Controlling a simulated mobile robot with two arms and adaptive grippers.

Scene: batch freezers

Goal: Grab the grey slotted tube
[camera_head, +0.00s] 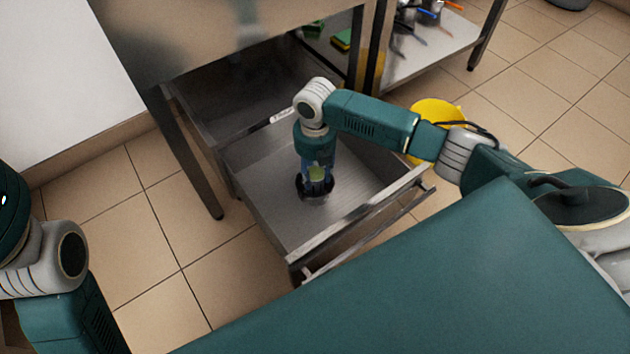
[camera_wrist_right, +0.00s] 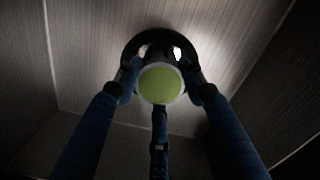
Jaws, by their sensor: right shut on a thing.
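My right gripper (camera_head: 318,165) reaches straight down into the open metal drawer (camera_head: 265,172), and its blue fingers are closed around an upright piece. I take this piece for the grey slotted tube (camera_head: 316,174). A dark round flange with bright openings lies below the top. The fingers (camera_wrist_right: 160,95) hide most of the sides, so the grey colour is hard to confirm. Of my left arm, only links show at the left edge; its gripper is out of view.
The drawer's front wall (camera_head: 360,213) and side walls stand close around my right gripper. The drawer floor around it is bare. A metal table leg (camera_head: 190,155) stands to the left. A yellow bucket (camera_head: 437,112) is behind my right arm. A shelf (camera_head: 440,42) with tools stands farther back.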

